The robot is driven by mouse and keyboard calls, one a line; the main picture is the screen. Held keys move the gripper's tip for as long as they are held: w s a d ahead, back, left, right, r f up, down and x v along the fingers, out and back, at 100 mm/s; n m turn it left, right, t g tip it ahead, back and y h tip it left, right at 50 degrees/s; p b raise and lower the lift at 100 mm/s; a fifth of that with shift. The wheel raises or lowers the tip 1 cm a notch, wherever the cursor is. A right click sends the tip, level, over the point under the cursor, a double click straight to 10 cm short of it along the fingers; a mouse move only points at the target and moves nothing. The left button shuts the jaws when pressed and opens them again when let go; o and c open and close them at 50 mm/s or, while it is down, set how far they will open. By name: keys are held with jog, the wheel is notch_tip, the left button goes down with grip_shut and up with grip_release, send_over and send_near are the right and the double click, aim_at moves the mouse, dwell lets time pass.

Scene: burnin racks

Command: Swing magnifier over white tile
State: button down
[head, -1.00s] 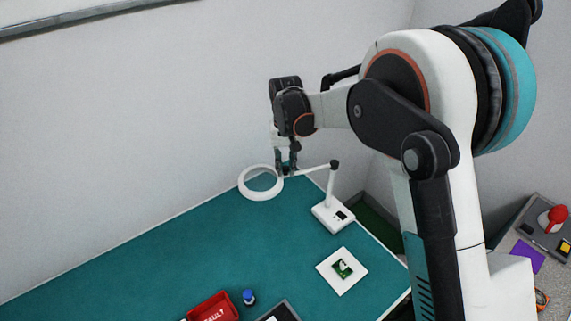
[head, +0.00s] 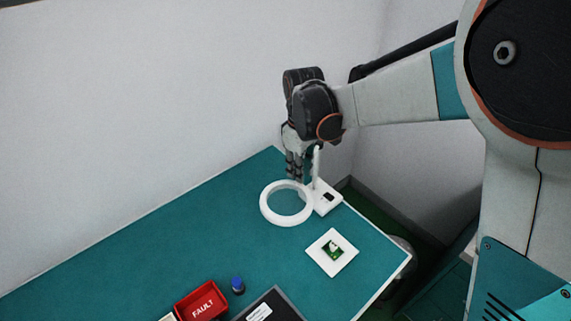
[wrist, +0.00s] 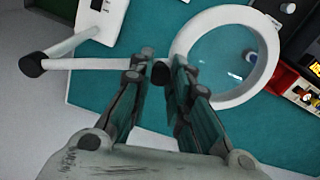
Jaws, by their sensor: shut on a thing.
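The magnifier is a white ring with a clear lens (head: 264,210) on a jointed arm, with a white base and post (head: 328,203) at the back right of the teal bench. My gripper (head: 297,178) is shut on the magnifier at the ring's arm side. In the wrist view my fingertips (wrist: 161,70) close around the dark joint between the white arm (wrist: 95,64) and the ring (wrist: 240,98). The white tile (head: 345,265) lies flat in front of the base, with a small green board (head: 332,250) on it. The ring is left of and behind the tile, not above it.
A red FAULT bin (head: 202,303), a blue-capped bottle (head: 238,286) and a dark tray (head: 275,300) sit at the front. A wall runs behind the bench. The bench surface left of the ring is clear.

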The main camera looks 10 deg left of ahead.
jog(key=d+n+b, duration=0.1)
jog(key=d+n, duration=0.6)
jog(key=d, duration=0.3)
jog(key=shift+w+b, duration=0.3)
jog(key=shift+w, duration=0.15)
jog(key=shift+r, duration=0.1)
jog(key=c, duration=1.5)
grip_release()
jog(key=shift+o, duration=0.2)
jog(key=shift+r, duration=0.1)
notch_tip(320, 180, up, 12)
jog(key=shift+f, duration=0.2)
